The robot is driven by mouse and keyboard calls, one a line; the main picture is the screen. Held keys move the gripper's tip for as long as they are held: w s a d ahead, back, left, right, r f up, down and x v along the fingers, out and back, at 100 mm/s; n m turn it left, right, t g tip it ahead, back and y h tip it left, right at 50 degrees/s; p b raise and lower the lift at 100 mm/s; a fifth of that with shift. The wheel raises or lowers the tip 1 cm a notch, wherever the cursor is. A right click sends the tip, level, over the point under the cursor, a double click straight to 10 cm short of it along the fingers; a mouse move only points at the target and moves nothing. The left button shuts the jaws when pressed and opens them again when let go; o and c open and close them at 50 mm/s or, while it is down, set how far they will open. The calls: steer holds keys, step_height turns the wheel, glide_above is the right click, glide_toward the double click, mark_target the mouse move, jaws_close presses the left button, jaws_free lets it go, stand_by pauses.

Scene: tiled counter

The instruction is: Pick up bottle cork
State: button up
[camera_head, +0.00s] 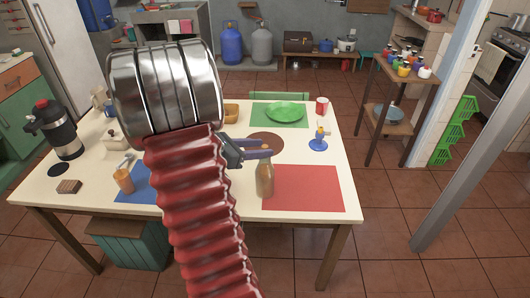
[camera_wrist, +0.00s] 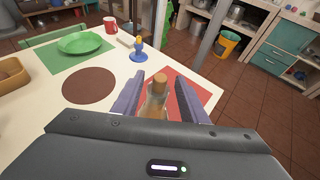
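A clear bottle (camera_head: 265,183) with a brownish tint stands upright on the white table, by the left edge of the red mat. Its cork (camera_wrist: 160,84) is a light brown cylinder in the bottle's neck, seen in the wrist view. My gripper (camera_wrist: 157,88) is open, with one purple-grey finger on each side of the cork and gaps showing between. In the head view my gripper (camera_head: 264,149) is at the height of the bottle's top, and the cork is hard to make out there. The lower bottle is hidden by the gripper body in the wrist view.
The white table (camera_head: 335,155) also holds a red mat (camera_head: 315,190), a brown round mat (camera_head: 268,141), a green plate (camera_head: 285,111), a blue stand with a yellow top (camera_head: 318,141), a red mug (camera_head: 321,106) and an orange jar (camera_head: 124,181). My arm hides the table's middle left.

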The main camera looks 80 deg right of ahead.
steer(key=shift+s+d+f, duration=0.25)
steer(key=shift+s+d, duration=0.05)
steer(key=shift+d, duration=0.1)
steer(key=x, duration=0.5)
steer(key=shift+c, duration=0.3)
stand_by(0.4)
jaws_close()
